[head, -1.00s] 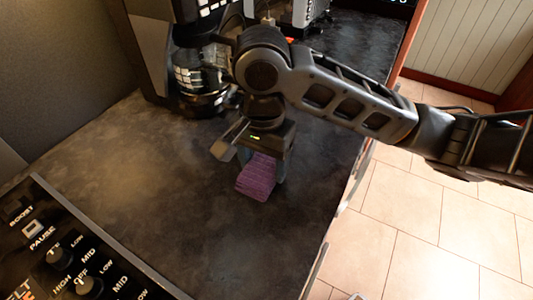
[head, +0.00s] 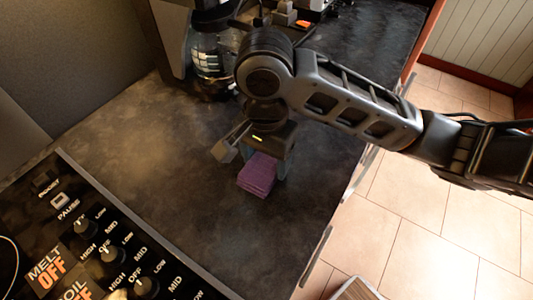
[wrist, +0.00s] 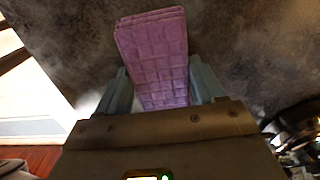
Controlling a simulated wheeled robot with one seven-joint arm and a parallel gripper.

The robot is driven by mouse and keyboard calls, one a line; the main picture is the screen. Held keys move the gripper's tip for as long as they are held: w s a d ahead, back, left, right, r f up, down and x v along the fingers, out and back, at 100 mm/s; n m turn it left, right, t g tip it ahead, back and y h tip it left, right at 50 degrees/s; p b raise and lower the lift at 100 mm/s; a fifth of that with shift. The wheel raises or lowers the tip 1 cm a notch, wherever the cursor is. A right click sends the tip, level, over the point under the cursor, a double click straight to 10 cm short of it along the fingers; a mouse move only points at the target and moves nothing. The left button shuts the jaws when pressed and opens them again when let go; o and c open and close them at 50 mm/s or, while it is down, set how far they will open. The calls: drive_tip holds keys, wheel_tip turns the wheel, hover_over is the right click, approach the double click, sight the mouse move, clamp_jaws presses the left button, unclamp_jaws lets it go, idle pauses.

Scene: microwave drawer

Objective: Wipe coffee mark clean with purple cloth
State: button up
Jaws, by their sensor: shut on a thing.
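The purple cloth (head: 258,175) is a folded, quilted pad in the head view, low over the dark mottled countertop (head: 190,210). My gripper (head: 265,168) points down and is shut on the cloth. In the wrist view the cloth (wrist: 155,55) lies between the two grey-blue fingers of my gripper (wrist: 161,82) and sticks out past them. I cannot tell whether its underside touches the counter. No distinct coffee mark stands out; the counter has a blurred brownish patch (head: 125,125) at left, which may be only its pattern or light.
A coffee maker with a glass pot (head: 212,55) stands behind my gripper. A black stove top with knobs (head: 112,255) is at the lower left. The counter's right edge has handles (head: 317,255) below it, beside the tiled floor (head: 400,235). The counter left of the cloth is clear.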

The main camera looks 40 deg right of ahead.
drive_tip(key=shift+w+d+p, duration=0.15)
drive_tip(key=shift+w+d, duration=0.4)
drive_tip(key=shift+d, duration=1.1)
drive_tip(key=shift+w+d+p, duration=0.15)
drive_tip(key=shift+w+d, duration=0.35)
drive_tip(key=shift+d, duration=1.1)
drive_tip(key=shift+w+d+p, duration=0.15)
drive_tip(key=shift+w+d, duration=0.4)
drive_tip(key=shift+d, duration=1.1)
drive_tip(key=shift+a+p, duration=0.15)
drive_tip(key=shift+p, duration=0.25)
drive_tip(key=shift+s+a+r+p, duration=0.1)
drive_tip(key=shift+s+a+p, duration=0.1)
drive_tip(key=shift+a+p, duration=0.2)
drive_tip(key=shift+s+a+p, duration=0.15)
drive_tip(key=shift+a+p, duration=0.1)
drive_tip(key=shift+a, duration=0.25)
drive_tip(key=shift+s+a, duration=0.2)
drive_tip(key=shift+a, duration=0.4)
drive_tip(key=shift+s+a, duration=0.2)
drive_tip(key=shift+a, duration=0.4)
